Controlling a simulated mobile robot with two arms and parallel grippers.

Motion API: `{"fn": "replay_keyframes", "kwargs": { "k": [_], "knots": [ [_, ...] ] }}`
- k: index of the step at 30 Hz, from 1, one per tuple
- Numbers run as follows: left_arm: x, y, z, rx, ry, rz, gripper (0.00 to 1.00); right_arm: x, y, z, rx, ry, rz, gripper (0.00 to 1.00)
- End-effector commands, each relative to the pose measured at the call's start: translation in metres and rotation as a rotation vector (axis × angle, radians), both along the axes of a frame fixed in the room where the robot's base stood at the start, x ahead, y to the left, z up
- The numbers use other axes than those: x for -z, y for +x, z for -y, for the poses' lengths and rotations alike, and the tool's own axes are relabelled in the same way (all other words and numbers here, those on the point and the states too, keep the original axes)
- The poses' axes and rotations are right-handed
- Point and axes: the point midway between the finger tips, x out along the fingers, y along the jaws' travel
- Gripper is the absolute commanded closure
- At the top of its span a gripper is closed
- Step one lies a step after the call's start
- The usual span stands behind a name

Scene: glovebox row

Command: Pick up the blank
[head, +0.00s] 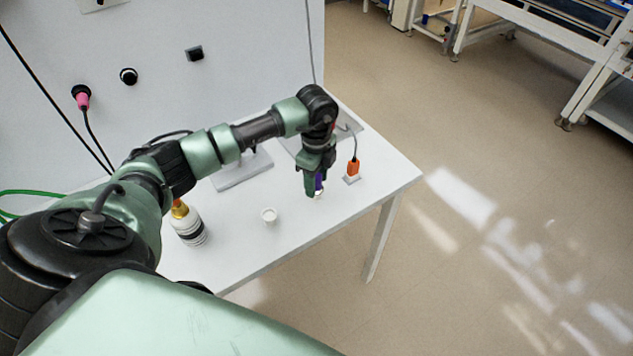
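My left gripper (314,186) points down over the right part of the white table (340,208). A small purple thing (319,181) shows between or just behind its fingers, with a bit of white below it at table level. This may be the blank, but the fingers hide most of it. I cannot tell whether the fingers are closed on it or only around it. My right gripper is not in view.
An orange plug (353,167) stands on a small white base just right of the gripper. A pink connector (83,98) is in the wall panel. The table's front edge is clear.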

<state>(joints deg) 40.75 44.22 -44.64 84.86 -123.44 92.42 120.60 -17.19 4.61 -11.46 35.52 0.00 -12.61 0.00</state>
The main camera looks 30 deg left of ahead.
Motion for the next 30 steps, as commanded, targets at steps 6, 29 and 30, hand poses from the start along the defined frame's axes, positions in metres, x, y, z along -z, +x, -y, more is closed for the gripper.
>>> {"fn": "replay_keyframes", "kwargs": {
  "k": [6, 29, 30],
  "knots": [
    [0.000, 0.000, 0.000, 0.000, 0.000, 0.000, 1.00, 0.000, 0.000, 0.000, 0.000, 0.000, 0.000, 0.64],
    [-0.059, 0.002, 0.000, 0.001, 0.000, 0.008, 1.00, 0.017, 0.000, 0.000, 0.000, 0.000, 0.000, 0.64],
    [-0.071, 0.002, 0.000, 0.001, 0.001, 0.009, 1.00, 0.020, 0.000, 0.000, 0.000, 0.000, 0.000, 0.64]
  ]
}}
